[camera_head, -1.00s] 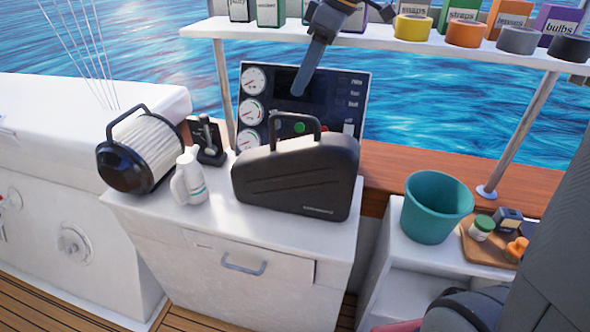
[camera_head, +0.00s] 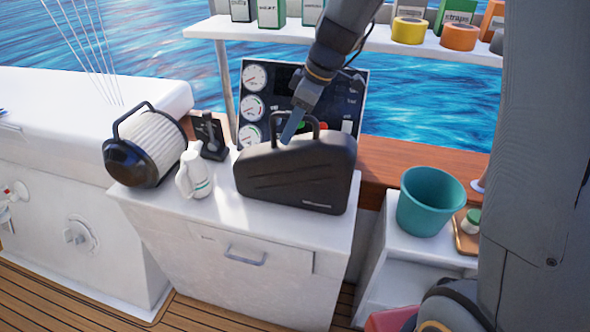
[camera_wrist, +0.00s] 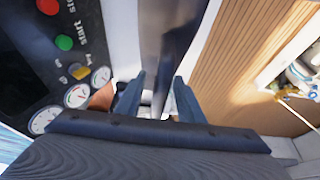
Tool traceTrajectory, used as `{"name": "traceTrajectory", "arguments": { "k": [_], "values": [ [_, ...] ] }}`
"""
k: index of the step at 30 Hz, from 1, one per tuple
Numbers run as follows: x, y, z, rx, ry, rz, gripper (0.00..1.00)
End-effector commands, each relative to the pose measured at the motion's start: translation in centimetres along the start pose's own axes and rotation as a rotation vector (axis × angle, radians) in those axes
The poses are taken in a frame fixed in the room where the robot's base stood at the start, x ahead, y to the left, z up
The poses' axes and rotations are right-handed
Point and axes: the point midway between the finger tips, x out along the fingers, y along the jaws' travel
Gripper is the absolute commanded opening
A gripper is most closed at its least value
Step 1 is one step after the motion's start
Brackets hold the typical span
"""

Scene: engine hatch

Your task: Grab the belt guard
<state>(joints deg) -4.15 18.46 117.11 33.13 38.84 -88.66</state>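The belt guard appears to be the black case (camera_head: 297,178) with a looped handle, upright on the white counter in the head view. My gripper (camera_head: 289,132) points down at its handle, with a blue-grey finger overlapping the handle loop. In the wrist view, my gripper (camera_wrist: 158,92) has its two fingers apart, with a gap between them. A dark, blurred bar (camera_wrist: 167,35), likely the guard's top or handle, runs up the picture from between the fingers. Contact between fingers and handle cannot be told.
The gauge panel (camera_head: 257,78) stands close behind the guard. A white bottle (camera_head: 193,172) and a pleated filter (camera_head: 148,148) stand left on the counter (camera_head: 225,222). A teal bucket (camera_head: 430,203) is to the right. A shelf (camera_head: 440,48) with tapes and boxes hangs above.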

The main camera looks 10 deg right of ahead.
Motion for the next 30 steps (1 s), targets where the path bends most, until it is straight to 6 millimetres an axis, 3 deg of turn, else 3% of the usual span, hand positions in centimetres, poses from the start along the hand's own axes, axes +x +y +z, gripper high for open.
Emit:
{"name": "traceTrajectory", "arguments": {
  "k": [9,15,30],
  "values": [
    [0.5,0.0,0.01,0.0,0.0,0.0,0.33],
    [0.48,0.0,0.02,0.0,0.0,0.0,0.0],
    [0.46,0.0,0.02,0.0,0.0,0.0,0.0]
  ]
}}
